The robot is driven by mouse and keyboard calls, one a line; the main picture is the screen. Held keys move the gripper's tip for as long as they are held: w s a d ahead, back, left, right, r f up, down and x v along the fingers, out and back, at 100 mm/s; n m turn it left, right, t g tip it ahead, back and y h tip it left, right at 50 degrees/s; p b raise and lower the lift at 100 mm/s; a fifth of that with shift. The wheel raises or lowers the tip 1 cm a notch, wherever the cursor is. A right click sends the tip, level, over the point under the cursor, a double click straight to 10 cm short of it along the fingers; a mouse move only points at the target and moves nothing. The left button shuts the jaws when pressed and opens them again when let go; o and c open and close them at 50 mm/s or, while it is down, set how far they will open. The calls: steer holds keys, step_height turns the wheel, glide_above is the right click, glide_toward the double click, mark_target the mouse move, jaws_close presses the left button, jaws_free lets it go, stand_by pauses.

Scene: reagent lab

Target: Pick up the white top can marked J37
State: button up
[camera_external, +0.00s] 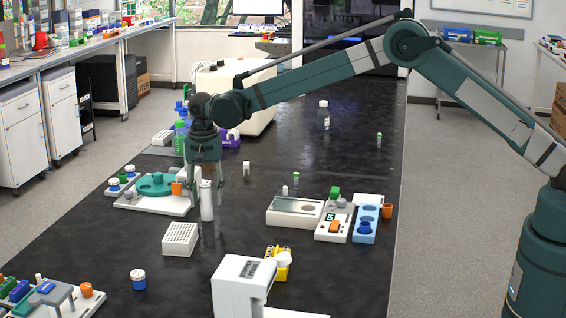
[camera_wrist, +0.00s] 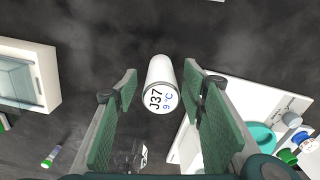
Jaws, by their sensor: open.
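In the external view the tall white can (camera_external: 207,200) stands upright on the black bench. My gripper (camera_wrist: 165,125) shows two green padded fingers, apart, with a gap on both sides of the can. I cannot tell how deep the can sits between them.
A white tray with a green round device (camera_external: 155,184) stands close to the left of the can. A white tube rack (camera_external: 180,238) stands in front. A white tray with a recess (camera_external: 295,211) is to the right.

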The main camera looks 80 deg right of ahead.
mark_target(207, 210)
steer(key=shift+a+f, duration=0.15)
steer(key=shift+f, duration=2.35)
steer(key=c, duration=1)
